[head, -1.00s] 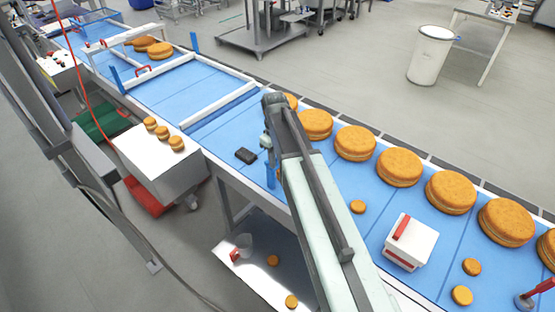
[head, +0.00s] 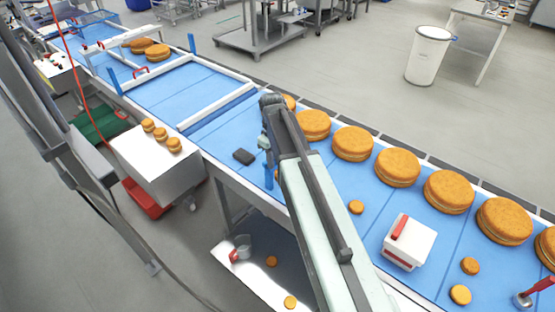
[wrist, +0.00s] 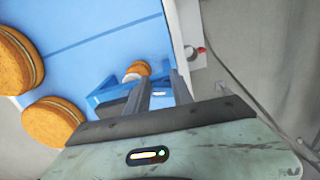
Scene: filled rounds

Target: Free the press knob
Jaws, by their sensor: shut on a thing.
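My gripper (wrist: 162,76) is over the near edge of the blue conveyor, with its jaws closed on a blue part (wrist: 160,88) that shows between the fingers. A blue frame (wrist: 106,92) lies around and to the left of the fingers in the wrist view. A small filled round (wrist: 138,68) sits on a white piece just beyond the left fingertip; I cannot tell if it touches the finger. In the head view a blue upright (head: 268,176) stands below the gripper. Which part is the press knob I cannot tell; the arm hides much of it.
Large filled rounds (head: 398,166) line the conveyor's far side. A white box with a red handle (head: 409,242) and small rounds (head: 460,294) lie on the belt at right. A dark block (head: 243,156) lies left of the gripper. A white cart (head: 150,160) carries small rounds.

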